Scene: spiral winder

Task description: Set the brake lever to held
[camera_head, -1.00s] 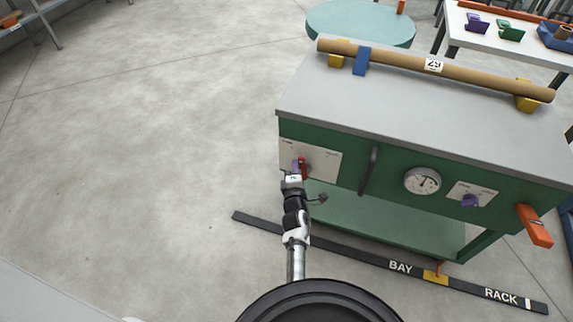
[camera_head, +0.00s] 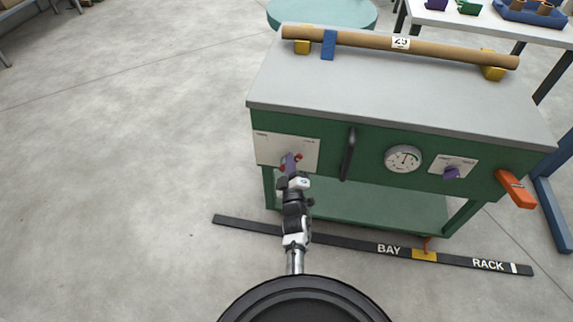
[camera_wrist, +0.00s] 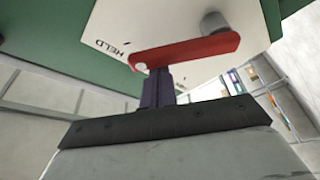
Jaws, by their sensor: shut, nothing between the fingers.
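The brake lever (camera_wrist: 190,50) is a red bar in the wrist view. A grey round knob (camera_wrist: 214,22) is at its right end, and its pale-tipped left end points toward the side of the plate marked HELD. In the head view only small red parts of the lever (camera_head: 299,157) show beside my fingers. My gripper (camera_head: 290,160) is shut and empty at the lever. In the wrist view its purple fingers (camera_wrist: 158,86) come up against or just beside the bar near its left end; I cannot tell whether they touch.
The white plate (camera_head: 270,148) is on the green cabinet (camera_head: 325,150). A black handle (camera_head: 348,153), a gauge (camera_head: 404,159), a purple knob (camera_head: 451,173) and an orange lever (camera_head: 516,189) are to the right. A cardboard tube (camera_head: 450,54) lies on top. The floor at left is clear.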

